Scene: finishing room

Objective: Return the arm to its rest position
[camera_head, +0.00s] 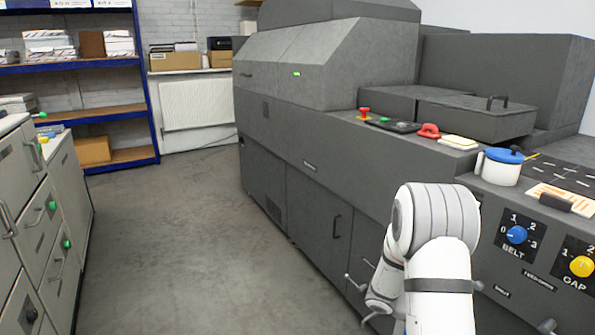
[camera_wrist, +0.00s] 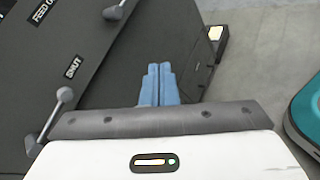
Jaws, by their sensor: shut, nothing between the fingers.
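My arm (camera_head: 436,222) is folded at the lower right of the head view, in front of the dark grey machine (camera_head: 320,175). The gripper end is mostly hidden behind the arm links there. In the wrist view my gripper (camera_wrist: 159,70) shows two blue fingers side by side, shut with nothing between them. Beyond the fingers is a dark panel (camera_wrist: 140,50) with the labels "FEED" and "SHUT". A lever with a round knob (camera_wrist: 65,95) stands left of the gripper, and another lever (camera_wrist: 115,12) is above the fingers. The fingers appear clear of both levers.
On the machine are a blue BELT knob (camera_head: 516,234), a yellow GAP knob (camera_head: 582,266), a white pot with a blue lid (camera_head: 501,167) and a red button (camera_head: 364,112). Grey drawers (camera_head: 35,215) stand at left, shelves (camera_head: 110,113) behind. The floor (camera_head: 185,235) between is clear.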

